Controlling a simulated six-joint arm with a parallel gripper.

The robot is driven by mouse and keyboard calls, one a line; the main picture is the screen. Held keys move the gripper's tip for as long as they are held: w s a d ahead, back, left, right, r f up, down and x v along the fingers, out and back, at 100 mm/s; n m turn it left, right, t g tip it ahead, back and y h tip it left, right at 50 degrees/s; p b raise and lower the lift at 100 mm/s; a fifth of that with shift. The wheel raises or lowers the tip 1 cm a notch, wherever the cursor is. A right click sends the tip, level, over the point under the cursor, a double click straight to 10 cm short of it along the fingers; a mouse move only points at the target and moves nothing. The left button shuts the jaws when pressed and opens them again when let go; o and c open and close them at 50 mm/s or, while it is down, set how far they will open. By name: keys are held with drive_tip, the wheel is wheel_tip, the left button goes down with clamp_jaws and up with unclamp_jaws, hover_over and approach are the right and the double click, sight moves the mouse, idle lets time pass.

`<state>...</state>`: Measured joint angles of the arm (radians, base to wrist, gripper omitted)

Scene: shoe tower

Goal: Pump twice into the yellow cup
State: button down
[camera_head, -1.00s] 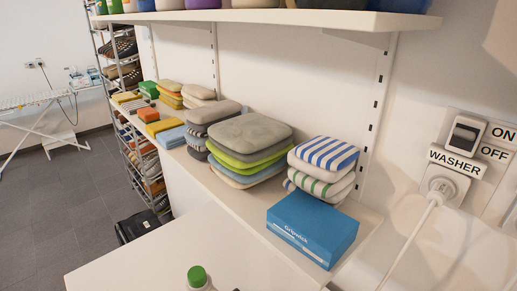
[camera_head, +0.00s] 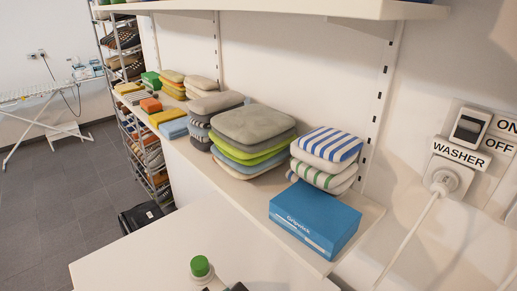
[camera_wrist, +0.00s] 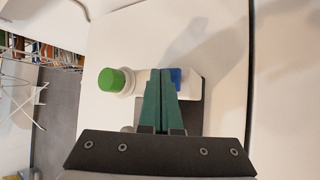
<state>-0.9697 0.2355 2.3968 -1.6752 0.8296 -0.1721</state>
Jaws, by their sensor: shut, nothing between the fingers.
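My gripper (camera_wrist: 161,73) is shut and empty, its green fingers pressed together over the white worktop in the wrist view. A white bottle with a green cap (camera_wrist: 112,80) stands just left of the fingertips. The green-capped bottle (camera_head: 200,268) also shows at the bottom of the head view. A white object with a blue part (camera_wrist: 177,77) lies behind and right of the fingers, partly hidden by them. I cannot tell whether it is a pump. No yellow cup shows in either view.
The white worktop (camera_head: 145,250) is clear left of the bottle. A shelf behind holds a blue box (camera_head: 315,220), striped cushions (camera_head: 325,150) and a grey and green cushion stack (camera_head: 250,140). A washer switch and plug (camera_head: 446,178) are on the right wall.

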drive_tip(key=shift+f, duration=0.55)
idle(0.4)
drive_tip(key=shift+r, duration=1.2)
drive_tip(key=shift+r, duration=0.1)
drive_tip(key=shift+r, duration=2.4)
